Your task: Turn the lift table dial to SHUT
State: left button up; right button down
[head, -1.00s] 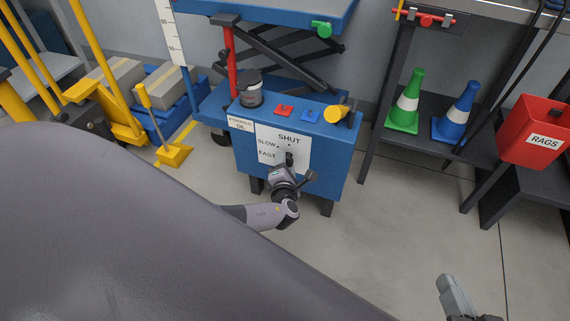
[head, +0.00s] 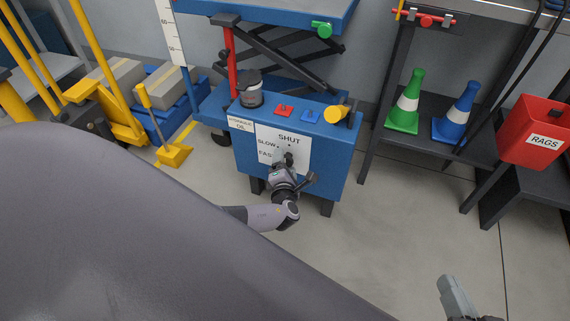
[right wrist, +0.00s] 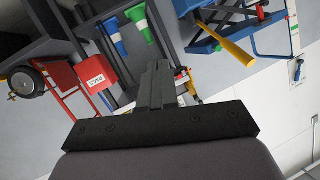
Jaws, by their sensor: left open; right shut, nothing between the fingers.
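The lift table's blue control box (head: 225,158) has a white dial plate (head: 301,142) on its front, lettered SHUT at the top and SLOW and FAST at the left. A dark dial knob (head: 290,158) shows low on the plate, largely hidden by my left gripper (head: 286,165). That gripper is open, with its fingers at the knob; I cannot tell whether they touch it or where the dial points. My right gripper (head: 455,296) is shut and empty, low at the right, far from the box. It also shows in the right wrist view (right wrist: 160,75).
Green (head: 405,103) and blue cones (head: 458,113) and a red RAGS bin (head: 535,125) stand right. Floor between is clear.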

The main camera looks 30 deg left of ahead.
pick_arm(q)
jog(key=p+v, duration=0.4)
jog(key=v, duration=0.3)
pick_arm(e)
jog(key=shift+s+d+r+g+h, duration=0.2)
jog(key=shift+d+r+g+h, duration=0.1)
jog(key=shift+d+h, duration=0.2)
pick_arm(q)
jog(key=shift+d, duration=0.1)
